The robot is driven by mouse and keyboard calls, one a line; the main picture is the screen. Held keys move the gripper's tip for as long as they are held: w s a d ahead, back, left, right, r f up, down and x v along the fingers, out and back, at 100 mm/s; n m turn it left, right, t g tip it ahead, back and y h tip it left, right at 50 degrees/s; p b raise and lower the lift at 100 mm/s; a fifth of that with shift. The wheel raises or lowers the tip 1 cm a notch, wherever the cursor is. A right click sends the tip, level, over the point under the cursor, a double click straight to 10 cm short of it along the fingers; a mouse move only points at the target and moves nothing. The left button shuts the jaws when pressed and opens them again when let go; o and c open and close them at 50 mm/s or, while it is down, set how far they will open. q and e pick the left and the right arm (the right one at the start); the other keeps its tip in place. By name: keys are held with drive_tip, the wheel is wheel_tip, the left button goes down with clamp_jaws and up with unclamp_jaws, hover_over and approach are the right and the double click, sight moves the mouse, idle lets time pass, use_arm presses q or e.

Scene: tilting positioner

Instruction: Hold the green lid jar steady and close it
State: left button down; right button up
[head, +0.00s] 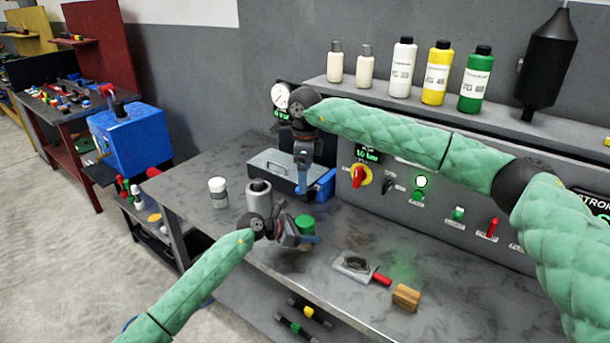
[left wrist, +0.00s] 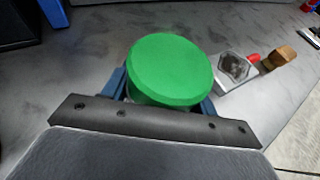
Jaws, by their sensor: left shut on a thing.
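The green lid (head: 305,222) shows at the left gripper on the workbench, and the left wrist view shows its round flat top (left wrist: 170,68) close up. My left gripper (head: 303,239) is shut on the green lid jar, with blue fingers on either side beneath the lid. The jar's body is almost wholly hidden by the lid and the gripper, so how tightly the lid sits cannot be told. My right gripper (head: 303,182) points down, above and behind the jar, in front of a grey toolbox. It is clear of the jar; its finger gap is not clear.
A white jar (head: 217,190) and a grey cylinder (head: 259,196) stand left of the green lid jar. The toolbox (head: 281,168) and control panel (head: 440,200) are behind. A red-handled scraper-like tool (head: 357,268) and wooden block (head: 406,297) lie to the right.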

use_arm(q)
drive_tip(key=shift+c, duration=1.9)
unclamp_jaws()
drive_tip(key=shift+s+a+b, duration=0.1)
drive_tip(key=shift+a+b, duration=0.2)
drive_tip(key=shift+a, duration=0.15)
drive_tip(key=b+v, duration=0.2)
drive_tip(key=v, duration=0.3)
drive_tip(key=shift+s+a+r, duration=0.1)
drive_tip(key=shift+a+r, duration=0.05)
drive_tip(key=shift+a, duration=0.1)
drive_tip(key=shift+s+a+r+b, duration=0.2)
drive_tip(key=shift+a+r+b, duration=0.2)
drive_tip(key=shift+a, duration=0.15)
